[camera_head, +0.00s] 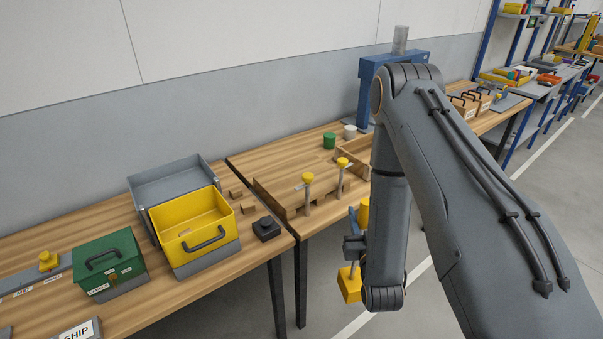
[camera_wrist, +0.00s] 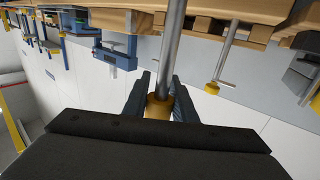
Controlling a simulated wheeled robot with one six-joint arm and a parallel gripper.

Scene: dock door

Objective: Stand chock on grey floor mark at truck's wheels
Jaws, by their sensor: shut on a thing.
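My gripper (camera_head: 354,246) hangs in front of the bench edge. In the wrist view my gripper (camera_wrist: 160,98) is shut around a metal rod with a yellow end (camera_wrist: 158,107). In the head view a yellow block, which seems to be the chock (camera_head: 349,285), shows just below the jaws, and another yellow part (camera_head: 363,210) shows above them. The rod seems to belong to the chock, but my arm hides part of it, so the join cannot be told. The chock looks clear of the bench. The truck, its wheels and the grey floor mark are in neither view.
Two yellow-topped posts (camera_head: 308,179) stand by the wooden bench's (camera_head: 285,163) front edge. A yellow bin (camera_head: 193,222), a green box (camera_head: 105,262) and a grey bin (camera_head: 170,182) stand left. A blue frame (camera_head: 366,85) stands behind my arm. Bare floor (camera_head: 425,305) lies right of the bench.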

